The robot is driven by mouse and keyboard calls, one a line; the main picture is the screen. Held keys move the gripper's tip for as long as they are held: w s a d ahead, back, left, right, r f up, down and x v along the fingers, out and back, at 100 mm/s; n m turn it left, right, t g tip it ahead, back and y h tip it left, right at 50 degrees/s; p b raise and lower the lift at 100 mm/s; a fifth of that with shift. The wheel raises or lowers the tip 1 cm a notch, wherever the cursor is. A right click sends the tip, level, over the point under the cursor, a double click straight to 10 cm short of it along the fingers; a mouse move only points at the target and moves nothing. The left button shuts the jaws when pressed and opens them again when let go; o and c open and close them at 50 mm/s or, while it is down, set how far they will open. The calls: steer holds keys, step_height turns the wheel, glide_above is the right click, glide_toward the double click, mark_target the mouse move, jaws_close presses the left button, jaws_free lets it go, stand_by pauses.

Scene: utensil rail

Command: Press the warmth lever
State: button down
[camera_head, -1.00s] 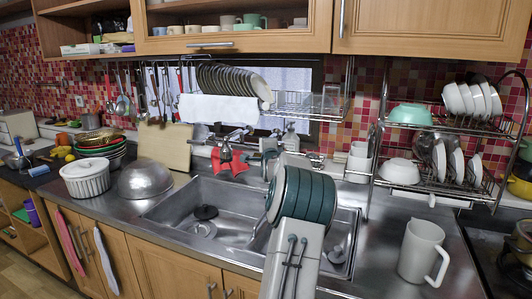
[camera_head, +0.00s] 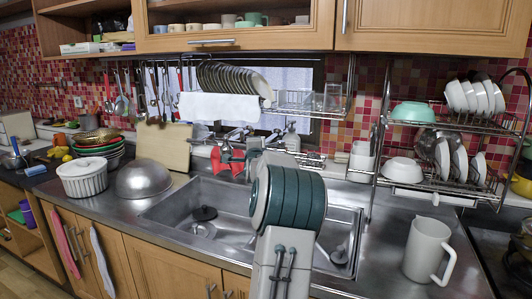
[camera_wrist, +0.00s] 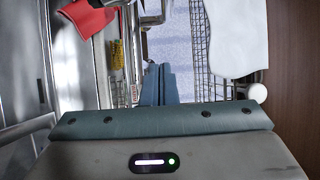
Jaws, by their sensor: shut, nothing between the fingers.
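The metal faucet (camera_head: 226,139) stands behind the sink, with a red cloth (camera_head: 228,160) hanging at it. I cannot make out which part of it is the warmth lever. My gripper (camera_head: 254,143) is at the back of the sink, just right of the faucet and partly hidden by my arm. In the wrist view my gripper (camera_wrist: 159,72) is shut and empty, its fingertips together. Metal faucet parts (camera_wrist: 151,18) show close beyond and left of the fingertips, and the red cloth (camera_wrist: 87,17) is farther left. Contact between fingers and faucet cannot be seen.
A hanging rack (camera_head: 300,100) with plates and a white towel (camera_head: 218,107) is above the faucet. A dish rack (camera_head: 440,185) stands to the right, a white pitcher (camera_head: 427,250) in front of it.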

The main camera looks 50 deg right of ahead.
steer(key=shift+g, duration=0.3)
steer(key=shift+w+a+b+v, duration=0.1)
steer(key=shift+b+v, duration=0.55)
steer(key=shift+v, duration=0.15)
steer(key=shift+w+a+b+v, duration=0.15)
steer(key=shift+b+v, duration=0.45)
steer(key=shift+v, duration=0.25)
steer(key=shift+w+a+b+v, duration=0.1)
steer(key=shift+b+v, duration=0.55)
steer(key=shift+v, duration=0.15)
steer(key=shift+f, duration=0.1)
